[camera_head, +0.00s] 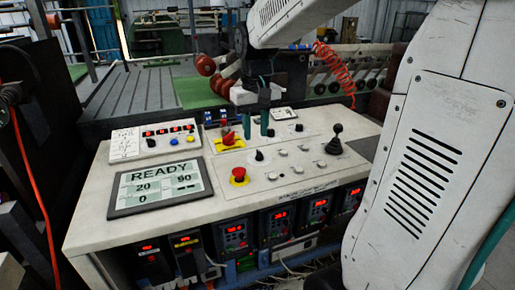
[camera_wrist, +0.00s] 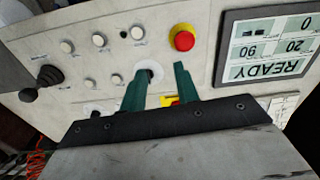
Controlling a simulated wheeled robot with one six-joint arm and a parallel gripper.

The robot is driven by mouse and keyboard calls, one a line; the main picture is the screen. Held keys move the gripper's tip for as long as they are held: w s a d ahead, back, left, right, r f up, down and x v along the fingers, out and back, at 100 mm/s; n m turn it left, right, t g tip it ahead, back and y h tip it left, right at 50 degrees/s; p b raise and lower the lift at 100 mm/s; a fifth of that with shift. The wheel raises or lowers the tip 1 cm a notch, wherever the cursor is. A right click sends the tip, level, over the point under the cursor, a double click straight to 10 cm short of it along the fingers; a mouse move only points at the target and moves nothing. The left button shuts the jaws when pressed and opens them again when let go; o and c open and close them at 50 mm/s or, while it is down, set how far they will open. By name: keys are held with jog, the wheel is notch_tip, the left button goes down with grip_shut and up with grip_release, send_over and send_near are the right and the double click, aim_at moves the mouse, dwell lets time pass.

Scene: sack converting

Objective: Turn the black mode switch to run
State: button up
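A small black rotary switch (camera_head: 259,155) stands on the sloped light control panel (camera_head: 290,187), up and right of the red stop button. In the wrist view what looks like this black switch (camera_wrist: 149,72) sits on a pale round plate, close to the left fingertip. Which position it points to is too small to read. My gripper (camera_head: 266,123) hangs over the back of the panel, with its green fingers pointing down. In the wrist view my gripper (camera_wrist: 160,72) is open, with nothing held between its fingers.
A red mushroom button (camera_head: 239,176) is near the switch. A red handle on a yellow plate (camera_head: 230,140) stands behind it. A black joystick (camera_head: 335,140) rises at right. A display (camera_head: 160,187) reads READY. Several pale buttons surround the switch.

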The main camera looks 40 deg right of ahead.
send_over(259, 151)
jog(key=f, duration=0.3)
jog(key=shift+s+f+m, duration=0.25)
jog(key=shift+f+m, duration=0.1)
jog(key=shift+m, duration=0.05)
jog(key=shift+w+f, duration=0.1)
jog(key=shift+f, duration=0.2)
notch_tip(259, 151, down, 7)
jog(key=shift+f, duration=0.1)
grip_shut()
